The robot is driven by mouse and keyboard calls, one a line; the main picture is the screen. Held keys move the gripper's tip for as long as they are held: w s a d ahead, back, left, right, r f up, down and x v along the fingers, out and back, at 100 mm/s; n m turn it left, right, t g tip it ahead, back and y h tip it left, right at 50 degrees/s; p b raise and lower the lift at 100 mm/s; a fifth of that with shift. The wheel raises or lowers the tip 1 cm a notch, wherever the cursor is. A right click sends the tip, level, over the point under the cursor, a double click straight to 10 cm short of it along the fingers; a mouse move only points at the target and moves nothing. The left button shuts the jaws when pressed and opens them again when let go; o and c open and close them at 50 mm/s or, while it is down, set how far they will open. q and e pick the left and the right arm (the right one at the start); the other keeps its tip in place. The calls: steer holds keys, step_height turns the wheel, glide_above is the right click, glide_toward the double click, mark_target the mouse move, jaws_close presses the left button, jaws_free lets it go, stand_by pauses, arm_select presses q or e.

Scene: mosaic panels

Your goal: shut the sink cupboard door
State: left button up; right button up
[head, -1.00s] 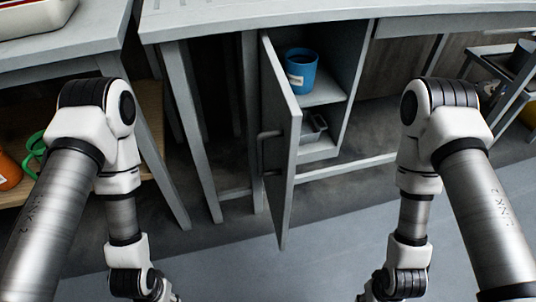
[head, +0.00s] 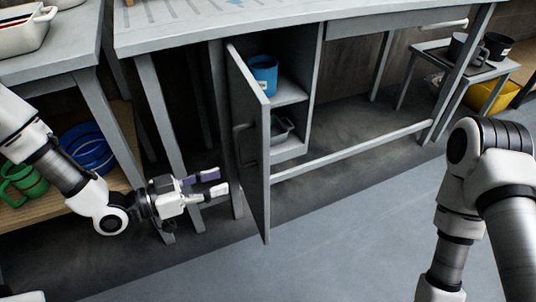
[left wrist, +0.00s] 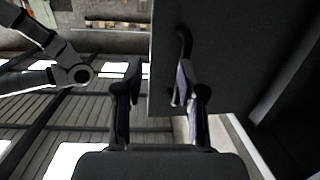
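The grey sink cupboard door (head: 256,160) stands wide open, swung out toward me, with its dark bar handle (head: 239,145) on its left, outer face. The cupboard interior (head: 291,91) shows to its right. My left gripper (head: 214,182) is open and empty, left of the door, its fingers pointing right toward the outer face. In the left wrist view, the door (left wrist: 230,50) fills the right side, and its handle (left wrist: 184,45) shows just beyond the right finger; I cannot tell if they touch. My right gripper is out of view below the head picture.
A blue mug (head: 263,76) and a grey container (head: 281,130) sit inside the cupboard. Grey table legs (head: 165,130) stand behind and left of my left gripper. A side table (head: 462,68) with dark mugs stands at the back right. The floor (head: 335,215) before the cupboard is clear.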

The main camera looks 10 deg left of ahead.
arm_select(q)
step_height(320, 180, up, 5)
steer(key=w+a+t, duration=0.2)
steer(key=b, duration=0.3)
glide_above(238, 163)
steer(key=shift+w+a, duration=0.1)
steer(key=shift+w, duration=0.2)
jaws_close()
